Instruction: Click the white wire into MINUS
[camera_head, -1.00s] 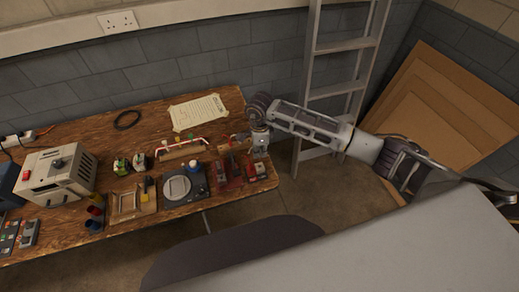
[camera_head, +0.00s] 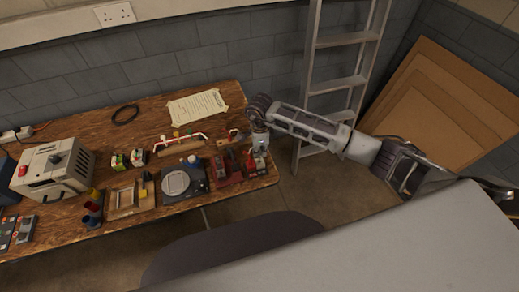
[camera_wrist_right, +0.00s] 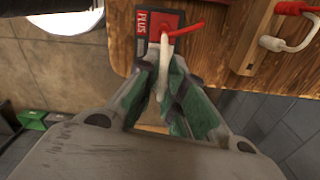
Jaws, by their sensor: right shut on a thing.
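My right gripper (camera_wrist_right: 168,68), with green-padded fingers, is shut on the white wire (camera_wrist_right: 164,58) in the right wrist view. The wire's white end stands up between the fingertips and lies beside a red wire (camera_wrist_right: 186,30). Just beyond is a red-and-black terminal block (camera_wrist_right: 143,20) labelled PLUS. In the head view, my right gripper (camera_head: 259,150) is low over a red block (camera_head: 257,166) at the bench's right end. A second red block (camera_head: 227,168) stands to its left. I cannot read a MINUS label, nor tell whether the wire touches a terminal. My left gripper is out of view.
The wooden bench (camera_head: 75,213) also carries a dark unit with a round pale plate (camera_head: 176,183), a wooden holder with wires (camera_head: 179,149), a paper sheet (camera_head: 197,107) and a metal box (camera_head: 52,168). A ladder (camera_head: 335,84) stands behind my right arm.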

